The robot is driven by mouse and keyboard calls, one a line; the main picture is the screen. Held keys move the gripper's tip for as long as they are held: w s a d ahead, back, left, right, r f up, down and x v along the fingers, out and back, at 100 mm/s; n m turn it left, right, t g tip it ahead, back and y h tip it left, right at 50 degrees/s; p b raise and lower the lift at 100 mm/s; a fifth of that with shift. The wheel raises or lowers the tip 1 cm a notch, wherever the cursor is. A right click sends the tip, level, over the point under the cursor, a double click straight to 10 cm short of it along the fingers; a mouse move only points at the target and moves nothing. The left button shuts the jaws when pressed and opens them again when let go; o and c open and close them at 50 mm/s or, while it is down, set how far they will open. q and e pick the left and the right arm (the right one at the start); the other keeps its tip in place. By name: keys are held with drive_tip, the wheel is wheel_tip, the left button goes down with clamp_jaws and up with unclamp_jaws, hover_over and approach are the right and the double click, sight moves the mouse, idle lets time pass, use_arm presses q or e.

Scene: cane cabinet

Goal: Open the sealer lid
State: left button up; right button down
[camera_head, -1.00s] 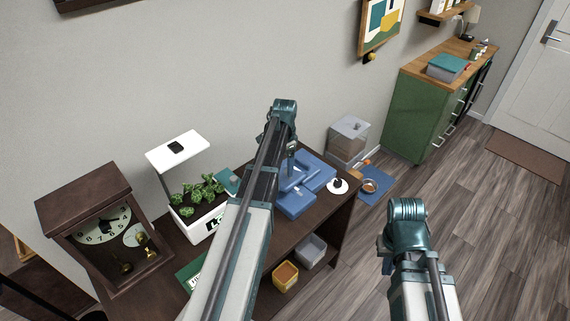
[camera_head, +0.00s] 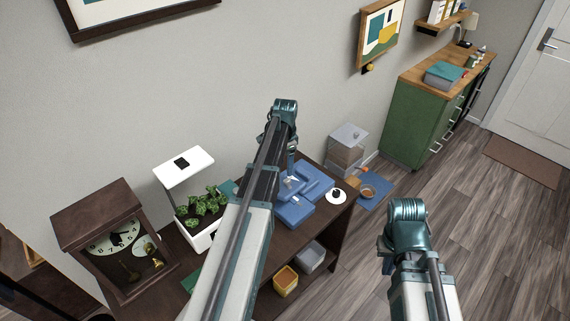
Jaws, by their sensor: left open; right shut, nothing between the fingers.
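The blue sealer (camera_head: 318,180) sits on the dark wooden table near its right end. It has raised blocky parts and a flat front part (camera_head: 295,212). How its lid stands is too small to tell. My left arm reaches over the table from below, and my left gripper (camera_head: 290,168) points down at the sealer's back left part. It is open; whether it touches the sealer I cannot tell. The arm hides part of the sealer's left side. My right gripper (camera_head: 387,264) is shut and empty, mostly hidden under its wrist, over the floor right of the table.
A planter with a white lamp (camera_head: 184,166) and a dark clock (camera_head: 110,240) stand left on the table (camera_head: 290,243). A white disc (camera_head: 336,196) lies right of the sealer.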

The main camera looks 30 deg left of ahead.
wheel_tip(320, 180, up, 7)
drive_tip(key=p, duration=0.6)
drive_tip(key=shift+r, duration=0.15)
